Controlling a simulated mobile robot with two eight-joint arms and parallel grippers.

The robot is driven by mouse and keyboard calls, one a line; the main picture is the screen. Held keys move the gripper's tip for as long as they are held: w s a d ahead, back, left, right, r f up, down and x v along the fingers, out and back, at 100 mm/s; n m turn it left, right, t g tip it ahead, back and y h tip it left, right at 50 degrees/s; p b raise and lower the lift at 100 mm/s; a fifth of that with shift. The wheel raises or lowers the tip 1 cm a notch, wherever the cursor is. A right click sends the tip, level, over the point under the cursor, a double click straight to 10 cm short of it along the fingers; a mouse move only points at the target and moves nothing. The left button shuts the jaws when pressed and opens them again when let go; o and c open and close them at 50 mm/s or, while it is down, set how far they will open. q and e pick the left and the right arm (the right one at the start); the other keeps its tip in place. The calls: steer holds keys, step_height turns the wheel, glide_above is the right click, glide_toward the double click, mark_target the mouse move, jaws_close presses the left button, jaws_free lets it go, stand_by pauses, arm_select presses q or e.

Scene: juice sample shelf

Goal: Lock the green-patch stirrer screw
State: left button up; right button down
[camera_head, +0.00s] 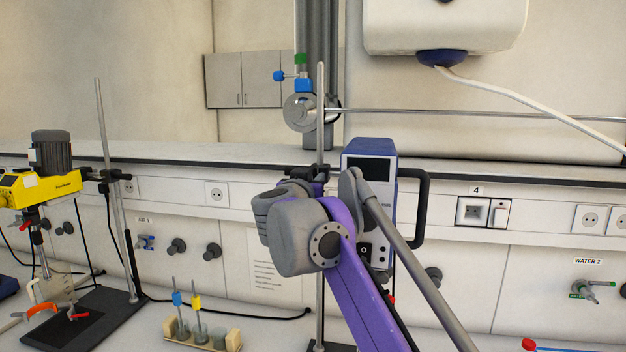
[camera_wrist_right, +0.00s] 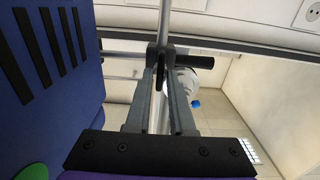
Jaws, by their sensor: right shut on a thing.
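The blue stirrer (camera_head: 370,150) with a dark display stands on a metal rod in the head view, right of centre. Its blue slotted side (camera_wrist_right: 50,75) fills the left of the right wrist view, with a green patch (camera_wrist_right: 33,172) at the lower corner. A black clamp (camera_head: 308,171) sits on the rod (camera_head: 320,110). My right gripper (camera_wrist_right: 159,52) is shut on a small dark screw (camera_wrist_right: 160,66) at this clamp. The fingers hide most of the screw, so I cannot tell how far it is turned. My left gripper is not in view.
A yellow stirrer (camera_head: 38,188) on its own stand is at the left. A wooden rack (camera_head: 212,339) with small vessels stands on the bench in front. A horizontal metal bar (camera_head: 480,114) runs behind the rod. A black handle (camera_head: 426,205) is at the blue stirrer's right.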

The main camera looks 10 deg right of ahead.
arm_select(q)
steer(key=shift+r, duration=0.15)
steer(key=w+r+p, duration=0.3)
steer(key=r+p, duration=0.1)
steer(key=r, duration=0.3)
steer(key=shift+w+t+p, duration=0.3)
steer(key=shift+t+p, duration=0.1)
arm_select(e)
steer(key=m, duration=1.7)
steer(key=shift+s+d+f+m, duration=0.1)
steer(key=shift+d+f+m, duration=0.15)
steer(key=shift+m, duration=0.15)
steer(key=c, duration=0.8)
jaws_free()
steer(key=shift+o, duration=0.2)
